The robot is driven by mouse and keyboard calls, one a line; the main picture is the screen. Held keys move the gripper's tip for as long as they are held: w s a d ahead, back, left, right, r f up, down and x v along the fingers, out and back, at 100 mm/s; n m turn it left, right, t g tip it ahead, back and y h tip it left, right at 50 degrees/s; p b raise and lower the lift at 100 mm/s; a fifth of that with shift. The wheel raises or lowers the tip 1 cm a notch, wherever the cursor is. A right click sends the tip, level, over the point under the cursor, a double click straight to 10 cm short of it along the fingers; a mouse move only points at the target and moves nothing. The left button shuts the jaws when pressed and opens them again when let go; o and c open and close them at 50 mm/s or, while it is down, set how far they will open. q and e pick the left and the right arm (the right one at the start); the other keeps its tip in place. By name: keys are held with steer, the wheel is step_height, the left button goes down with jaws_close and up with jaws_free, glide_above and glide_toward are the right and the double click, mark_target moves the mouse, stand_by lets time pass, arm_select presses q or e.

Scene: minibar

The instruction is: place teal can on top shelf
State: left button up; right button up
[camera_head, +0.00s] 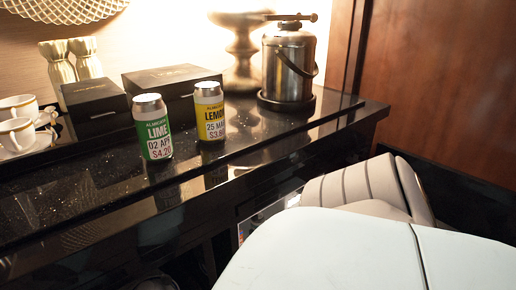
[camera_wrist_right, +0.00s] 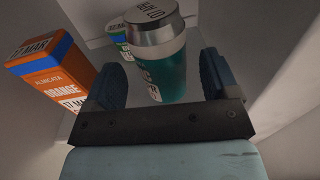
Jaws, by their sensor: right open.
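In the right wrist view, a teal can (camera_wrist_right: 165,75) with a silver top stands between the two dark fingers of my right gripper (camera_wrist_right: 160,72). The fingers are open, one on each side of the can, with a visible gap at least on the right. The can and this gripper do not show in the head view. My left gripper is in neither view. No shelf level can be made out clearly.
In the right wrist view an orange carton (camera_wrist_right: 48,75) stands close left of the gripper, and a green-labelled item (camera_wrist_right: 120,38) stands behind. In the head view a green lime can (camera_head: 153,128) and a yellow lemon can (camera_head: 209,112) stand on the black counter (camera_head: 250,158), near an ice bucket (camera_head: 288,68).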

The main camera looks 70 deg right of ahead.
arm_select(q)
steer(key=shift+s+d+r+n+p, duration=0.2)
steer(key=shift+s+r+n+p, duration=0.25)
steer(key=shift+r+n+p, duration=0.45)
arm_select(e)
steer(key=v, duration=0.8)
steer(key=shift+s, duration=0.15)
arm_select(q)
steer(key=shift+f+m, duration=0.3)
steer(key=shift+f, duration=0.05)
arm_select(e)
steer(key=shift+a, duration=0.1)
